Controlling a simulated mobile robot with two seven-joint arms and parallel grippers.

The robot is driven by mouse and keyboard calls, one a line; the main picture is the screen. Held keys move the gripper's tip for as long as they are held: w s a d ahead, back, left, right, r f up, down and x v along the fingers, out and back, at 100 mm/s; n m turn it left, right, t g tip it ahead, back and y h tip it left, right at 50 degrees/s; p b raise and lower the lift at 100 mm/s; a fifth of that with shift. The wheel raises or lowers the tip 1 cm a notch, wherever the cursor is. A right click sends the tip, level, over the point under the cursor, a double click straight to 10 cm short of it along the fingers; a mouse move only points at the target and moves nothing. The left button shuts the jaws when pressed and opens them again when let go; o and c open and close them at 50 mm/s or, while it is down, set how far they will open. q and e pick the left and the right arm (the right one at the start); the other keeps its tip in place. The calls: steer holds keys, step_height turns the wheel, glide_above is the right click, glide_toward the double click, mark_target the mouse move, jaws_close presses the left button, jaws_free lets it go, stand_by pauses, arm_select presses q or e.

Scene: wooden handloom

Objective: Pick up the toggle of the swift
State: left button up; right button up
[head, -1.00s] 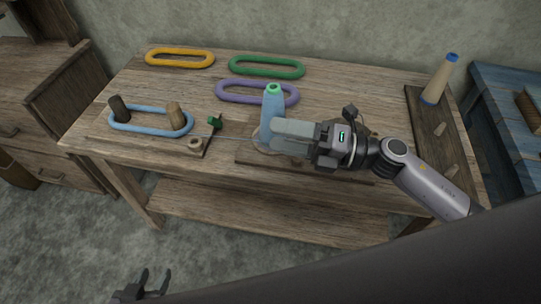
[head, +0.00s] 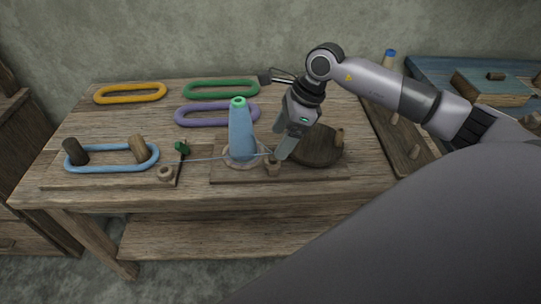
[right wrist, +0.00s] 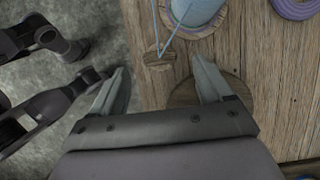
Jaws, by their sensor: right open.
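The swift is a board (head: 55,182) at the left of the table, with a dark peg (head: 75,152) and a lighter wooden peg (head: 137,146) inside a blue skein (head: 108,170). A small green piece (head: 182,147) and a small wooden ring (head: 165,174) are at its right end; I cannot tell for sure which is the toggle. My right gripper (head: 284,152) points down, open and empty, just right of the blue cone (head: 240,135), away from the swift. Dark parts at the left of the right wrist view appear to be my left arm; its jaws are unclear.
Blue yarn runs from the swift past a small wooden post (head: 273,165), also in the right wrist view (right wrist: 158,57). Purple (head: 217,114), green (head: 222,89) and yellow (head: 130,93) rings lie behind.

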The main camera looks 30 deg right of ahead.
steer(key=x, duration=0.4)
steer(key=shift+s, duration=0.15)
steer(key=shift+f, duration=0.3)
steer(key=c, duration=1.1)
steer(key=shift+r, duration=0.15)
